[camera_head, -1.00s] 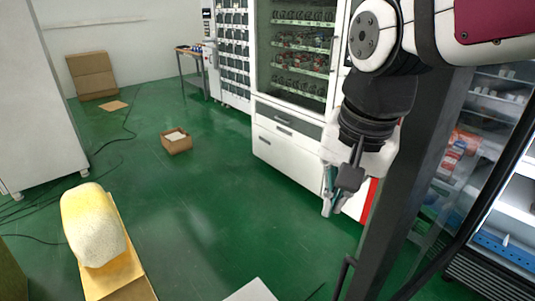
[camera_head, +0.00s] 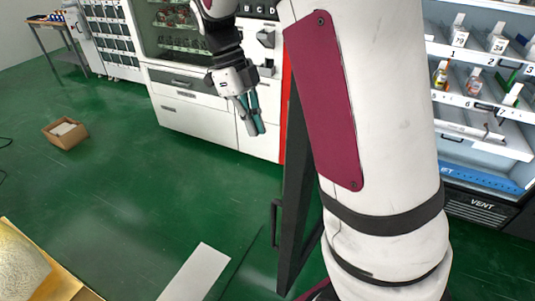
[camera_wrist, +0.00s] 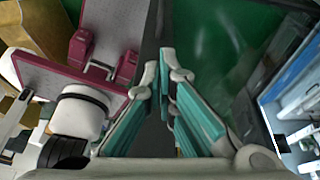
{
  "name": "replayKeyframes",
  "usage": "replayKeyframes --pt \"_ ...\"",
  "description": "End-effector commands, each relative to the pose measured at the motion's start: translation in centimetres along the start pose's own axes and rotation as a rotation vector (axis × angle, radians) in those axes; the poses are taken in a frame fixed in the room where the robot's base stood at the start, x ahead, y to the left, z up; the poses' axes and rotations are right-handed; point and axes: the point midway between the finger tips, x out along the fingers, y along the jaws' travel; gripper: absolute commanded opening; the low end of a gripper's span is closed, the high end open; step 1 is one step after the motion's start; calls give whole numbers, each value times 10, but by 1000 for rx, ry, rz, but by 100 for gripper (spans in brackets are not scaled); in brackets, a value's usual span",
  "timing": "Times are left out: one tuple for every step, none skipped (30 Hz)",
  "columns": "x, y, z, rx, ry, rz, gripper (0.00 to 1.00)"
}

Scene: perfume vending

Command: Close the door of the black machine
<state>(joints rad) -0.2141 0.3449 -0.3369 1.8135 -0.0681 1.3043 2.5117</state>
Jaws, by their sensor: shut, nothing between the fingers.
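The black machine's door (camera_head: 294,200) stands open, its dark frame upright in the middle of the head view. A black handle (camera_head: 276,222) is on the door's left side. My arm hides part of the door and the gap to the machine. The machine's lit shelves (camera_head: 478,75) show at the right. My gripper (camera_head: 253,126) is shut and empty, pointing down, left of the door's upper part in the picture. In the wrist view the teal fingers (camera_wrist: 163,82) lie over the dark door frame (camera_wrist: 152,35); contact cannot be told.
White vending machines (camera_head: 185,110) stand behind my gripper. A small cardboard box (camera_head: 65,133) lies on the green floor at left. A yellow object (camera_head: 22,262) is at the lower left, and a pale flat panel (camera_head: 196,275) is at the bottom. The floor between is clear.

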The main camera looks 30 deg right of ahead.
Motion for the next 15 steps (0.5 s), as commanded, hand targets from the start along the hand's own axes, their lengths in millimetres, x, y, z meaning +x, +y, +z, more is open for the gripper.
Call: replayKeyframes --pt "2 -2 2 38 14 0 0" --pt "2 -3 3 59 19 -1 0" --pt "3 -4 4 80 24 -2 0" --pt "4 -4 4 91 28 -2 0" --pt "5 -4 4 99 30 -2 0" --pt "8 -5 4 107 32 -2 0" --pt "10 -5 4 110 33 -1 0" --pt "12 -5 4 111 34 -1 0" --pt "17 -5 3 111 34 0 0" --pt "21 -5 3 111 35 0 0" --pt "26 -4 2 111 36 0 0" --pt "33 -4 2 110 36 1 0" --pt "38 -4 2 110 36 1 0" --pt "44 -4 1 110 36 1 0" --pt "52 -4 1 110 36 1 0"
